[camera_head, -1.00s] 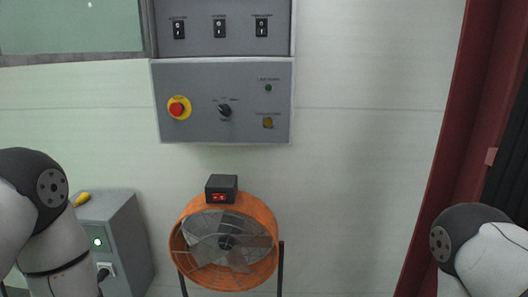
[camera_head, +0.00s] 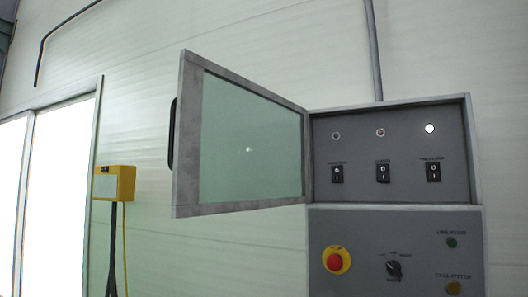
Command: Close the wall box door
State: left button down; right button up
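The wall box (camera_head: 390,104) is a grey box on the wall at the right of the head view. Its door (camera_head: 188,135), a grey frame around a greenish window (camera_head: 250,140), stands wide open, swung out to the left from the box's left edge. A dark handle (camera_head: 171,135) is on the door's far left edge. Inside the open box are three black rocker switches (camera_head: 382,173) under small round indicators, the right one bright. Neither of my grippers is in view.
Below the box is a grey panel with a red emergency button (camera_head: 336,260), a black rotary knob (camera_head: 393,268) and small lamps. A yellow box (camera_head: 114,183) on a dark stand is at the left, beside bright window panels (camera_head: 60,180).

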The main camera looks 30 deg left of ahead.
aim_at(184, 144)
jog(key=i+j+z, duration=0.1)
jog(key=j+z, duration=0.35)
jog(key=j, duration=0.8)
jog(key=j+z, duration=0.4)
jog(key=j, duration=0.85)
